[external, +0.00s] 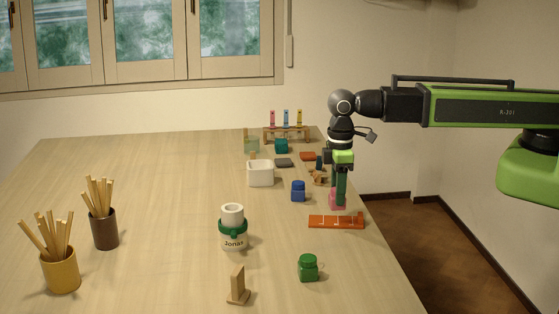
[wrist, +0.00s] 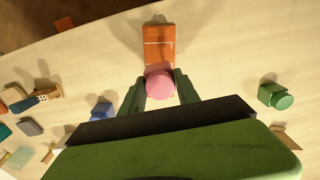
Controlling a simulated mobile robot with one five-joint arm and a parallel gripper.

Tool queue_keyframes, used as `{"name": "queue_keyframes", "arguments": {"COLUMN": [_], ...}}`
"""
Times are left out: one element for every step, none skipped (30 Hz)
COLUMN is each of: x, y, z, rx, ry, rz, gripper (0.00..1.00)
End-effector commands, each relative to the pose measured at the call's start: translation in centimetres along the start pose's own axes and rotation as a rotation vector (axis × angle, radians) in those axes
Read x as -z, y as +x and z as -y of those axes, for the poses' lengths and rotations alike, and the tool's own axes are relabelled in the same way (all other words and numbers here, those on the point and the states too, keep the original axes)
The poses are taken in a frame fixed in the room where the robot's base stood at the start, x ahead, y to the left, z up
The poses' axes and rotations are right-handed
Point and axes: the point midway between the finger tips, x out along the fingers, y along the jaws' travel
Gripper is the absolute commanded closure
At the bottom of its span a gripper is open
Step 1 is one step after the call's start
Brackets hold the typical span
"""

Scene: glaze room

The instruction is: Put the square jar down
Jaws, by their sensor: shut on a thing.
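My gripper (external: 339,203) points straight down near the right edge of the table and is shut on a pink jar (external: 334,201). In the wrist view my gripper (wrist: 160,86) has a green finger on each side of the jar's round pink top (wrist: 160,83). The jar looks upright; the fingers hide part of it, and I cannot tell if its base touches the table. An orange strip (external: 322,222) with thin pale lines across it lies flat right beside the jar; it also shows in the wrist view (wrist: 158,45).
A blue jar (external: 298,191) stands left of my gripper and a green jar (external: 308,268) nearer the camera. The middle left of the table is clear.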

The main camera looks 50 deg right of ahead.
Motion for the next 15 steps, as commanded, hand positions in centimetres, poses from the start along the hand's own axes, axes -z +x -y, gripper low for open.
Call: {"name": "queue_keyframes", "arguments": {"x": [0.0, 0.0, 0.0, 0.0, 0.0, 0.0, 0.0, 0.0, 0.0, 0.0, 0.0, 0.0, 0.0, 0.0, 0.0], "y": [1.1, 1.7, 2.5, 3.1, 3.6, 4.1, 4.2, 4.2, 4.0, 3.8, 3.7, 3.7, 3.7, 3.7, 3.8], "z": [0.0, 0.0, 0.0, 0.0, 0.0, 0.0, 0.0, 0.0, 0.0, 0.0, 0.0, 0.0, 0.0, 0.0, -0.1], "rx": [0.000, 0.000, 0.000, 0.000, 0.000, 0.000, 0.000, 0.000, 0.000, 0.000, 0.000, 0.000, 0.000, 0.000, 0.000], "ry": [0.000, 0.000, 0.000, 0.000, 0.000, 0.000, 0.000, 0.000, 0.000, 0.000, 0.000, 0.000, 0.000, 0.000, 0.000], "rz": [0.000, 0.000, 0.000, 0.000, 0.000, 0.000, 0.000, 0.000, 0.000, 0.000, 0.000, 0.000, 0.000, 0.000, 0.000], "gripper": [1.00, 1.00, 1.00, 1.00, 1.00, 1.00, 1.00, 1.00, 1.00, 1.00, 1.00, 1.00, 1.00, 1.00, 1.00]}}
